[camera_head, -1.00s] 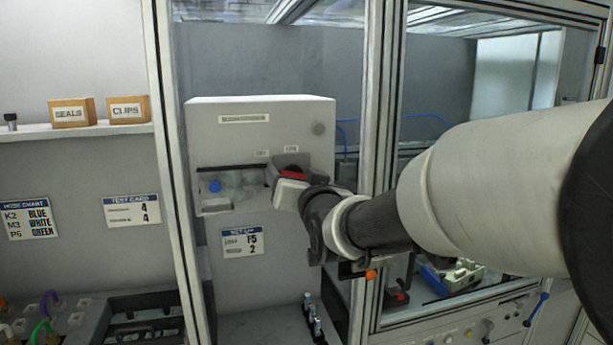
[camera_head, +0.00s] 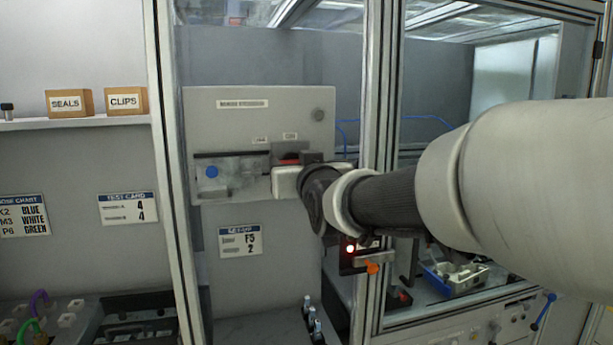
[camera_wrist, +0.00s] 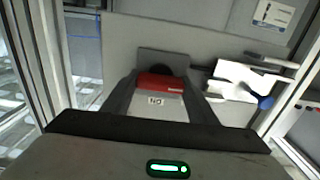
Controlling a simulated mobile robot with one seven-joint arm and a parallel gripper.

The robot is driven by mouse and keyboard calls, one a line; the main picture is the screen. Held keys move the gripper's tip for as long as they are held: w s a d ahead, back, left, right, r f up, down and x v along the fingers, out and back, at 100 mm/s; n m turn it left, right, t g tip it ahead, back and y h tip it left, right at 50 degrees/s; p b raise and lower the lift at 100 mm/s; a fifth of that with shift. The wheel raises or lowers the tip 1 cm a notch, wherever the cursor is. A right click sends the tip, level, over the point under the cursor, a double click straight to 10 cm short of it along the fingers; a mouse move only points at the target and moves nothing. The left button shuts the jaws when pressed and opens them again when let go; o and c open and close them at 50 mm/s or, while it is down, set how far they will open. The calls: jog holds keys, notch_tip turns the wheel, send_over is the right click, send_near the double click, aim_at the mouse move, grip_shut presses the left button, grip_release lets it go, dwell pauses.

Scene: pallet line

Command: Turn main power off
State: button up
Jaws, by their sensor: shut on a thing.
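A grey power box (camera_head: 225,125) hangs on the wall behind the frame. On its front is a switch with a red handle (camera_head: 289,161), beneath a small label that seems to read ON. In the wrist view the red handle (camera_wrist: 162,83) lies between my two fingers, above a pale plate marked ON. My gripper (camera_wrist: 160,92) is shut on the red handle. In the head view my gripper (camera_head: 287,178) and wrist cover much of the switch, so its exact angle is hard to tell.
A blue knob (camera_head: 212,172) sits on the box left of the switch. Metal frame posts (camera_head: 372,120) stand close to my arm. An orange-tipped lever (camera_head: 372,267) and a lit red lamp (camera_head: 350,249) are below my wrist. Shelf boxes (camera_head: 68,103) stand at left.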

jog(key=o, duration=1)
jog(key=shift+o, duration=0.2)
jog(key=b+v, duration=0.2)
jog(key=v, duration=1.5)
jog(key=shift+s, duration=0.25)
jog(key=shift+r, duration=0.1)
